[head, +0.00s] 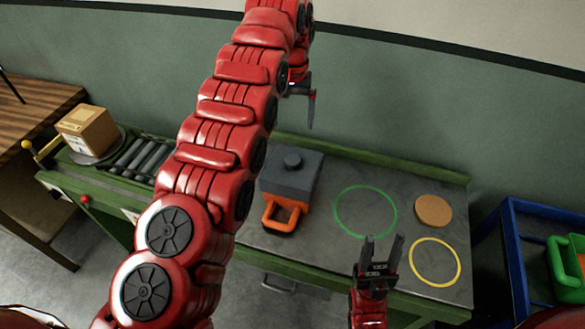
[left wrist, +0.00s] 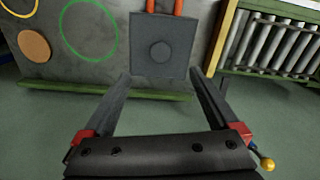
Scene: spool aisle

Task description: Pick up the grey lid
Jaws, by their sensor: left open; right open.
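The grey lid (head: 298,168) is square with a round knob on top. It sits on an orange container (head: 284,212) with an orange handle, on the workbench. In the left wrist view the lid (left wrist: 161,62) lies past the fingertips, its knob between them in the picture. My left gripper (head: 311,122) is open and empty, its finger pointing down, above and behind the lid in the head view. Its two spread fingers show in the left wrist view (left wrist: 160,76). My right gripper (head: 380,250) is open and empty near the bench's front edge, right of the container.
The grey bench top (head: 320,245) carries a green ring (head: 337,205), a yellow ring (head: 412,270) and a round cork-coloured disc (head: 433,211). Left are a roller conveyor (head: 143,158) and a cardboard box (head: 87,130). A blue rack (head: 512,245) holding a green bin (head: 562,272) stands right.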

